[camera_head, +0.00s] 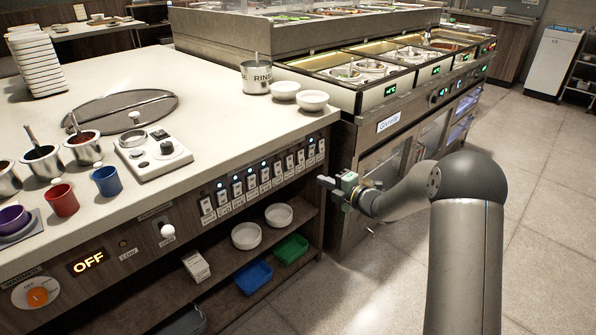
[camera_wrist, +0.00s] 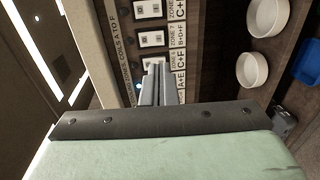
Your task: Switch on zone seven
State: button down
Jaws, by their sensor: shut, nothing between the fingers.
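A row of white rocker switches (camera_head: 264,176) runs along the counter's front panel, with small indicator lights above them. In the wrist view a switch (camera_wrist: 152,38) lies beside the label reading "ZONE 7 B+D+F" (camera_wrist: 178,38). Neighbouring labels read C+F and A+E. My gripper (camera_wrist: 155,68) is shut and empty. In the wrist view its fingertips overlap the switch just below the zone seven one, partly hiding it; I cannot tell whether they touch the panel. In the head view my gripper (camera_head: 324,181) is at the right end of the row.
Below the panel, an open shelf holds white bowls (camera_head: 246,236), a blue tray (camera_head: 253,277) and a green tray (camera_head: 291,249). A round white knob (camera_head: 168,232) and an OFF display (camera_head: 88,261) are left of the switches. A glass-doored cold counter (camera_head: 392,121) stands to the right.

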aim_at(291, 166)
jog(key=b+x, duration=0.1)
jog(key=x, duration=1.1)
jog(key=shift+a+b, duration=0.1)
jog(key=shift+b, duration=0.9)
jog(key=shift+s+d+f, duration=0.1)
jog(key=shift+d+f, duration=0.05)
jog(key=shift+d, duration=0.05)
jog(key=f+v, duration=0.3)
jog(key=v, duration=1)
jog(key=shift+s+d, duration=0.2)
jog(key=shift+s, duration=0.05)
